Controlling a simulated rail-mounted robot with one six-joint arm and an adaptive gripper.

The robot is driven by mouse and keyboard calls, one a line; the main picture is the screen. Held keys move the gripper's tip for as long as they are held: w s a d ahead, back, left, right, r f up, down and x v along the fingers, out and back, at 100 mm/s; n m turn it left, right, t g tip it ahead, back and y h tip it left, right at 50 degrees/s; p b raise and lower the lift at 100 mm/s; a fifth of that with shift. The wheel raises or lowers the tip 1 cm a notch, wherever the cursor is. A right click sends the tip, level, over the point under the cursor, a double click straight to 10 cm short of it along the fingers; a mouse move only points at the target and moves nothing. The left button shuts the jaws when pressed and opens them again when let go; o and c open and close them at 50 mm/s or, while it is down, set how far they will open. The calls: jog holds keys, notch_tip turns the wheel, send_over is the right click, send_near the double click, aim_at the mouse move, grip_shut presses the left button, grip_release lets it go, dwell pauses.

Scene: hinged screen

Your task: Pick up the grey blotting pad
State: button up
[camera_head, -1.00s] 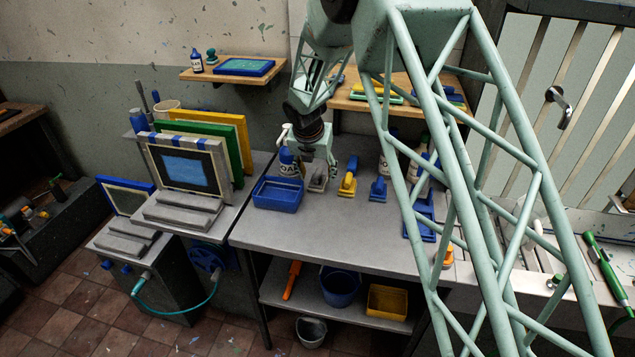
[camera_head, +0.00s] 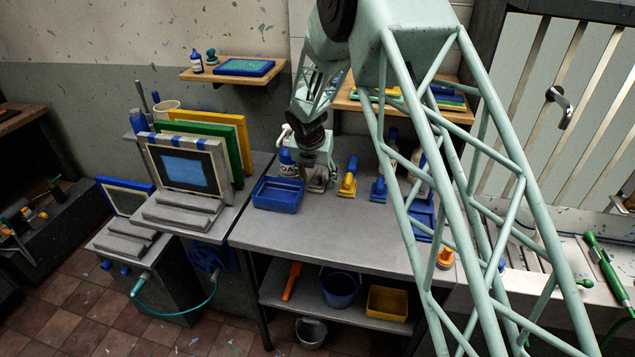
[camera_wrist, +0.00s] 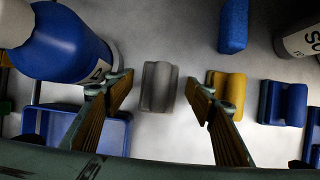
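The grey blotting pad (camera_wrist: 158,87) lies on the grey bench top, and in the wrist view it sits between my gripper's two spread fingers. In the head view the grey pad (camera_head: 318,184) is partly hidden just below my gripper (camera_head: 320,170). In the wrist view my gripper (camera_wrist: 160,95) is open, with a visible gap between each finger and the pad. The fingers look to be above the pad; their exact height is hard to tell.
A yellow pad (camera_head: 348,178) and a blue pad (camera_head: 379,188) stand to the right. A blue tray (camera_head: 277,195) and a blue-and-white bottle (camera_wrist: 68,42) are close on the left. A blue block (camera_wrist: 233,26) lies beyond. The bench front (camera_head: 320,235) is clear.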

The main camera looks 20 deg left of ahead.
aim_at(318, 172)
jog(key=c, duration=0.9)
jog(key=shift+r, duration=0.1)
jog(key=shift+r+p, duration=0.3)
jog(key=shift+r, duration=1.4)
jog(key=s+d, duration=0.3)
jog(key=s, duration=0.1)
jog(key=s+d+r, duration=0.1)
jog(key=s+d, duration=0.3)
jog(key=s+d+b, duration=0.1)
jog(key=s+d, duration=0.2)
jog(key=s, duration=0.1)
jog(key=shift+s+d+r, duration=0.1)
jog(key=shift+d+r, duration=0.05)
jog(key=shift+r, duration=0.05)
jog(key=shift+o, duration=0.7)
jog(key=shift+d, duration=0.1)
jog(key=shift+c, duration=0.4)
